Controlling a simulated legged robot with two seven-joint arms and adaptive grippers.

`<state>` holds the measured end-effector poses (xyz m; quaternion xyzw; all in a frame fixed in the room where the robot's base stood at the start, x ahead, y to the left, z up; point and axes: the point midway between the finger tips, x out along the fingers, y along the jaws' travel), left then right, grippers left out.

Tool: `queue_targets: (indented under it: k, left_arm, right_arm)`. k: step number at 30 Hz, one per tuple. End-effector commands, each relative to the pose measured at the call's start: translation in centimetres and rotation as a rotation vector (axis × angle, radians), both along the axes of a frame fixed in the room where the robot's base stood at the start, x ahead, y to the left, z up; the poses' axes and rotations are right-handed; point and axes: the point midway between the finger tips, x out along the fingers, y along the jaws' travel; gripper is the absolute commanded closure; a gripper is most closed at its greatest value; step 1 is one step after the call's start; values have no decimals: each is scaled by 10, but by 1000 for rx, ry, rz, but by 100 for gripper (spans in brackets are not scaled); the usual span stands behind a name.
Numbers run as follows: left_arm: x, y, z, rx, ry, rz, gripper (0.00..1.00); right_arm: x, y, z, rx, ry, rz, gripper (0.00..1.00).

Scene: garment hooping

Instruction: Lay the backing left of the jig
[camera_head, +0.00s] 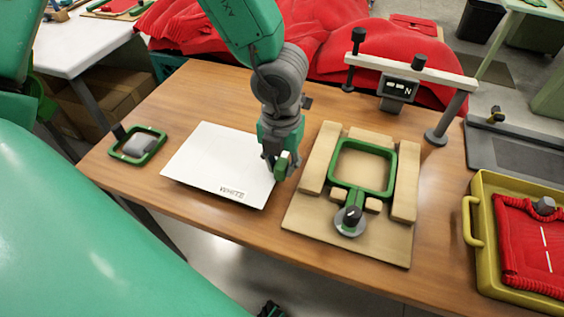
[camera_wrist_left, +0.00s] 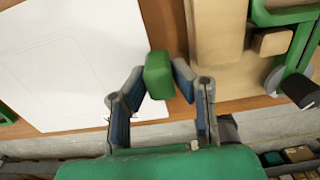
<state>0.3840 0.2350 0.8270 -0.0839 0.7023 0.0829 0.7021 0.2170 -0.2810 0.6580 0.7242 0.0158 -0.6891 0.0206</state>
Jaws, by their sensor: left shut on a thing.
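The backing is a white sheet (camera_head: 215,160) marked "WHITE", lying on the table to the left of the jig. It also shows in the left wrist view (camera_wrist_left: 65,65). The jig (camera_head: 300,222) is a tan board with raised blocks and a green hoop frame (camera_head: 333,178) on it. My left gripper (camera_head: 281,168) is low at the sheet's right edge, between sheet and jig. In the left wrist view its fingers (camera_wrist_left: 160,90) are shut on a green block (camera_wrist_left: 158,72) at that edge. I cannot tell whether the block is joined to the sheet. My right gripper is not in view.
A small green hoop (camera_head: 137,146) with a grey piece lies left of the sheet. A yellow tray (camera_head: 480,250) with a red garment stands at the right. A post-and-bar gauge (camera_head: 415,72) stands behind the jig. Red cloth (camera_head: 330,45) heaps behind the table.

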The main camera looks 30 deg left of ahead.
Motion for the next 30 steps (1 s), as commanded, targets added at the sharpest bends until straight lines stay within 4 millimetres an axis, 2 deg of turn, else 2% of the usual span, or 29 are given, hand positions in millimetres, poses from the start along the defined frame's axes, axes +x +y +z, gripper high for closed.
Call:
queue_targets:
  k: [30]
  left_arm:
    - [0,0,-14,0,1,-1,100]
  right_arm:
    - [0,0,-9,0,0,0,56]
